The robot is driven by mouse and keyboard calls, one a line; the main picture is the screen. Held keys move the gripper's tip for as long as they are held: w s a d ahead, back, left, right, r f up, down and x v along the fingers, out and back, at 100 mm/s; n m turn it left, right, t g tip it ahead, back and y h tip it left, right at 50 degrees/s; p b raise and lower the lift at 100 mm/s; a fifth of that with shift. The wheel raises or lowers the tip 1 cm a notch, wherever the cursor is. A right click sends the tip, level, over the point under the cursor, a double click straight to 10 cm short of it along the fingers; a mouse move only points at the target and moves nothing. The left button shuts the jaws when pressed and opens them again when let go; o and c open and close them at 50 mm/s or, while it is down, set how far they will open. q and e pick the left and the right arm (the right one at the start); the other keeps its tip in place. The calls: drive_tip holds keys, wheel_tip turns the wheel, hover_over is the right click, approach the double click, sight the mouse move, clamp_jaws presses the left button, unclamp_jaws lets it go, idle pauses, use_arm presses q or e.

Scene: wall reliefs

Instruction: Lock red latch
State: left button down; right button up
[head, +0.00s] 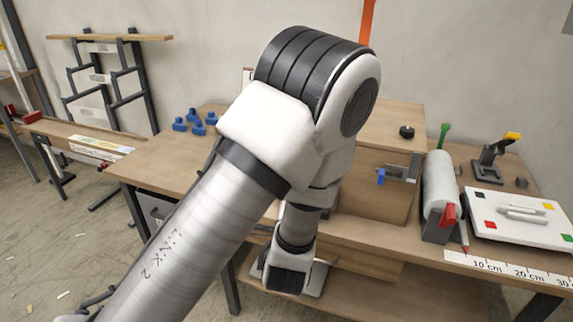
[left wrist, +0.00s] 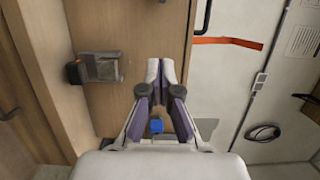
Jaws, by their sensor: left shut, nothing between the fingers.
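My left gripper (left wrist: 167,68) points at a wooden face in the left wrist view; its fingertips are close together with nothing between them. A metal latch plate (left wrist: 101,68) with a small dark block that has a reddish edge (left wrist: 74,70) is on the wood to the left of the fingers, apart from them. A small blue piece (left wrist: 155,126) shows between the finger bases. In the head view my left arm covers the middle, and I cannot make out its fingers. A blue latch handle (head: 381,176) with a grey metal plate is on the wooden box (head: 375,190). I cannot clearly identify a red latch there.
A white roll (head: 440,182) with a red clip (head: 448,214), a white board (head: 520,213) and a ruler (head: 520,270) lie right on the bench. Blue pegs (head: 195,120) stand at the left. A black knob (head: 406,132) sits on top of the box.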

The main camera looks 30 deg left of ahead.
use_arm(q)
drive_tip(key=w+a, duration=0.7)
drive_tip(key=a, duration=0.1)
drive_tip(key=shift+w+a, duration=0.2)
drive_tip(key=shift+a, duration=0.1)
use_arm(e)
drive_tip(key=shift+r, duration=0.3)
use_arm(q)
drive_tip(key=shift+p, duration=0.35)
use_arm(e)
drive_tip(key=shift+a+r, duration=0.1)
use_arm(q)
drive_tip(key=shift+s+a+p, duration=0.2)
drive_tip(key=shift+a+p, duration=0.15)
drive_tip(key=shift+a, duration=0.6)
drive_tip(key=shift+s+a+p, duration=0.2)
drive_tip(key=shift+a+p, duration=0.1)
drive_tip(key=shift+a, duration=0.6)
use_arm(e)
drive_tip(key=shift+s+a+r, duration=0.3)
drive_tip(key=shift+a+r, duration=0.35)
drive_tip(key=shift+a, duration=0.2)
